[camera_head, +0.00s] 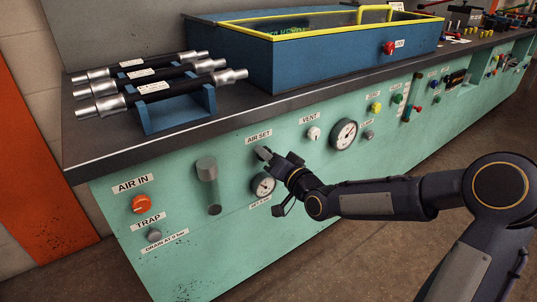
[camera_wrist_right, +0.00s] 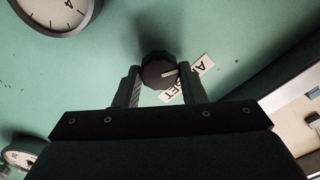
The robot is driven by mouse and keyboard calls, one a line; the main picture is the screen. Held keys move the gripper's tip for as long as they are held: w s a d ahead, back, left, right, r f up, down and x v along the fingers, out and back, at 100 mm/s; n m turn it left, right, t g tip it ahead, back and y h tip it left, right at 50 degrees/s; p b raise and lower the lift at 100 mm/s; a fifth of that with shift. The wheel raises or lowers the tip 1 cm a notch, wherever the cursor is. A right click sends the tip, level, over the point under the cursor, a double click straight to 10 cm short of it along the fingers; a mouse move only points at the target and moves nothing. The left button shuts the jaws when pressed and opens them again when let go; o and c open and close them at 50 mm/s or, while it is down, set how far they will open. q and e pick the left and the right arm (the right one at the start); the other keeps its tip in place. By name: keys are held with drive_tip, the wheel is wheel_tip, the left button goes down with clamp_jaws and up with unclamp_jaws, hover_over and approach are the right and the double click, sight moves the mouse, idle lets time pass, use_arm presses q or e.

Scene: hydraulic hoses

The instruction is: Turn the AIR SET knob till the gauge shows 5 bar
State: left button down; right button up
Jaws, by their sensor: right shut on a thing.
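The AIR SET knob is black with a pale pointer line, and it shows in the right wrist view (camera_wrist_right: 157,70) in front of its partly covered AIR SET label (camera_wrist_right: 185,82). The label also shows in the head view (camera_head: 258,136). My right gripper (camera_wrist_right: 158,88) is shut on the knob, one finger on each side. In the head view, my right gripper (camera_head: 268,156) hides most of the knob. The small round gauge (camera_head: 263,185) sits just below it; its needle is too small to read. In the wrist view the gauge (camera_wrist_right: 55,8) is cut off, with a 4 visible. My left gripper is not in view.
The VENT knob (camera_head: 313,133) and a larger gauge (camera_head: 344,134) are to the right on the green panel. The orange AIR IN knob (camera_head: 139,204) and a grey cylinder (camera_head: 208,185) are to the left.

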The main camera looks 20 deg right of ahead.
drive_tip(key=m+p, duration=0.2)
drive_tip(key=m, duration=0.7)
drive_tip(key=shift+f, duration=0.2)
drive_tip(key=shift+m+p, duration=0.3)
drive_tip(key=shift+m, duration=0.2)
drive_tip(key=o, duration=1)
drive_tip(key=shift+d, duration=0.1)
drive_tip(key=p+v, duration=0.2)
drive_tip(key=v, duration=0.5)
drive_tip(key=shift+s, duration=0.4)
